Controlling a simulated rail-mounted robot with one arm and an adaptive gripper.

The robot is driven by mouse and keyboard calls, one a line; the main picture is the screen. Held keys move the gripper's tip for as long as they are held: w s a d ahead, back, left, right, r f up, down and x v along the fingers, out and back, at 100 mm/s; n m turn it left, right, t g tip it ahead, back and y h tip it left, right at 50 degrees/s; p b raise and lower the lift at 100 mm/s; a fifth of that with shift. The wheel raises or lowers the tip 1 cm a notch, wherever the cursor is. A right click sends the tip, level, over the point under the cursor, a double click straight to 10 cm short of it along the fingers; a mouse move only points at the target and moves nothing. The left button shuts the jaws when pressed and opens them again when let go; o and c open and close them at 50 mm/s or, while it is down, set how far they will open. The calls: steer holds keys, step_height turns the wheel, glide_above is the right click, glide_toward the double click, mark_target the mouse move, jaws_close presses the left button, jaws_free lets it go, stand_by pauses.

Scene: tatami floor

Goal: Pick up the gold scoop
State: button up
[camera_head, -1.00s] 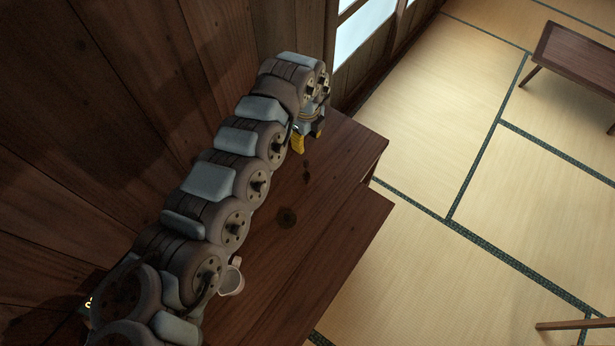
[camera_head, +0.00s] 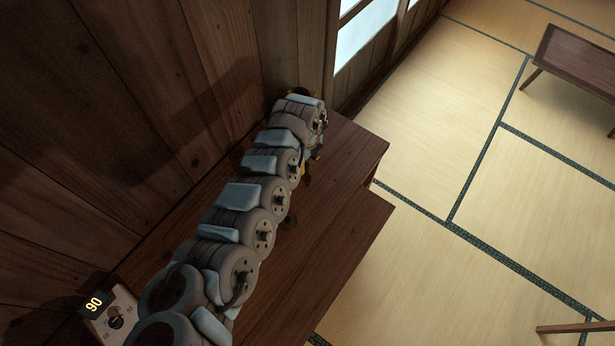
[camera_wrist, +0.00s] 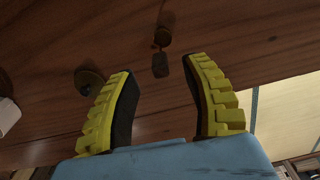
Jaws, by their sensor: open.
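My gripper (camera_wrist: 161,68) is open and empty above the brown wooden surface. I cannot tell for certain which of these is the gold scoop.
The wooden counter (camera_head: 335,235) has a stepped right edge above the tatami floor (camera_head: 430,130). A wooden wall (camera_head: 110,140) stands close on the left. A dial box reading 90 (camera_head: 110,312) is at the lower left. A white object (camera_wrist: 8,115) shows at the wrist view's left edge.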

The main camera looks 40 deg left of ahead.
steer(key=shift+a+f, duration=0.2)
steer(key=shift+f, duration=1.6)
jaws_close()
